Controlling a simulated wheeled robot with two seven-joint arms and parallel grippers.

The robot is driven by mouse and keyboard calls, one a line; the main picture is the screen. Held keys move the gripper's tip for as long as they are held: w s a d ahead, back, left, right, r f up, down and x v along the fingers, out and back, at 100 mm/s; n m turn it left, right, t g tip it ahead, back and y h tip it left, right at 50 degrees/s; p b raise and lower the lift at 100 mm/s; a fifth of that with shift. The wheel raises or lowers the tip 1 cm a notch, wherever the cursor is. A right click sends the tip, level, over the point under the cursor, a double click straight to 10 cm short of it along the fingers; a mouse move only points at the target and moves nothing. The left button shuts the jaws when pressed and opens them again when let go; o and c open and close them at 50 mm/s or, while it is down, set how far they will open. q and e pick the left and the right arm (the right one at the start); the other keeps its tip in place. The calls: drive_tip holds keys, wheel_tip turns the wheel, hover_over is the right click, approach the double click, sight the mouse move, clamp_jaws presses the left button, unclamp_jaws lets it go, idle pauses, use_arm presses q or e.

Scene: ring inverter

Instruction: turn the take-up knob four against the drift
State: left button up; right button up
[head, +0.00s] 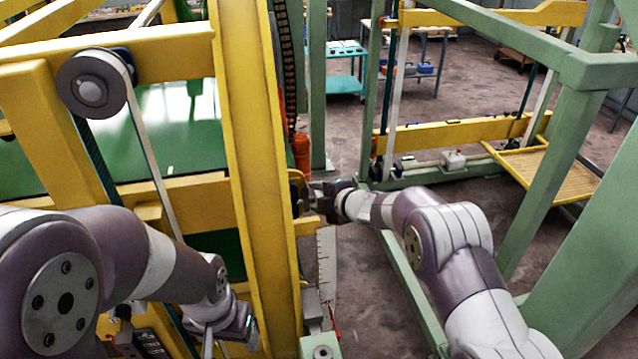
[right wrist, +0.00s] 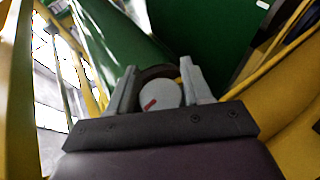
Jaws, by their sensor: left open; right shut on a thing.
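The take-up knob (right wrist: 158,95) shows in the right wrist view as a round pale-grey face in a dark rim, with a short red mark left of its middle. My right gripper (right wrist: 158,85) is shut on it, one grey finger on each side. In the head view my right gripper (head: 316,198) reaches the right side of the yellow upright, and its fingers mostly hide the knob. My left gripper (head: 228,338) is low in the head view, left of the yellow upright, open; its fingertips are hard to make out.
A yellow upright beam (head: 252,150) stands between my two arms. A grey pulley (head: 92,84) with a pale belt is at the upper left. A white scale strip (head: 326,262) hangs below my right gripper. Green frame posts (head: 540,200) stand at the right, with open floor behind.

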drive_tip(key=shift+s+f+g+h, duration=0.15)
drive_tip(key=shift+g+h, duration=0.35)
drive_tip(key=shift+g, duration=0.4)
drive_tip(key=shift+m+g, duration=0.3)
drive_tip(key=o, duration=1)
drive_tip(key=shift+c, duration=0.2)
drive_tip(key=shift+s, duration=0.1)
